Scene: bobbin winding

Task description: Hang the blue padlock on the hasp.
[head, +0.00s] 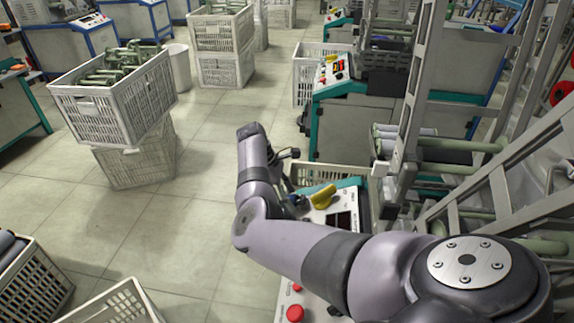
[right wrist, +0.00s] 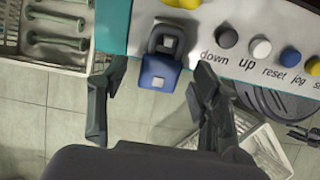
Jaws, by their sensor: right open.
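The blue padlock (right wrist: 160,72) shows in the right wrist view at the edge of the white control panel (right wrist: 205,18). A dark grey piece with a light square (right wrist: 167,40) is directly above its body. I cannot tell whether this is the shackle or the hasp, or whether the shackle passes through the hasp. My right gripper (right wrist: 157,80) is open, with one finger on each side of the padlock and visible gaps between. In the head view the right gripper (head: 292,184) is at the panel's left edge, beside a small blue patch, partly hidden by my arm.
A yellow knob (head: 322,196) sits on the panel close to the right gripper. Several labelled buttons (right wrist: 261,48) line the panel. A crate of green bobbins (right wrist: 55,35) is beside it. Machine frames (head: 410,90) crowd the right; open floor (head: 190,215) lies left.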

